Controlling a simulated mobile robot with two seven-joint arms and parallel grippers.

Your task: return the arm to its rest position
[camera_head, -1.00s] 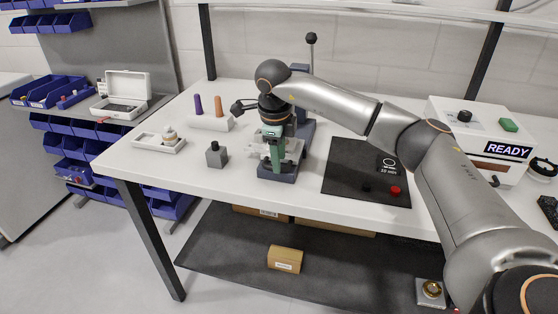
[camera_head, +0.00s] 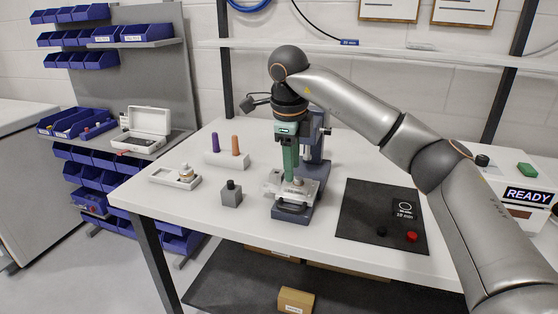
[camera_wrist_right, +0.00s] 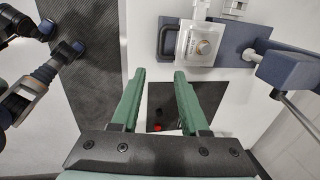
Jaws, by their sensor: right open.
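My right arm comes in from the right in the head view and reaches over the white table (camera_head: 190,211). Its gripper (camera_head: 291,178) has green fingers pointing down and shows in front of the mirror fixture (camera_head: 292,210), a blue-grey base with a pale metal clamp. In the right wrist view the two green fingers (camera_wrist_right: 158,73) stand apart with nothing between them. My left gripper does not show in the head view.
A blue-grey press column (camera_head: 315,155) stands close behind the gripper. A grey block (camera_head: 232,193), a holder with purple and orange pegs (camera_head: 226,160) and a white tray (camera_head: 173,178) stand left. A black mat (camera_head: 365,225) and a READY box (camera_head: 515,215) are right.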

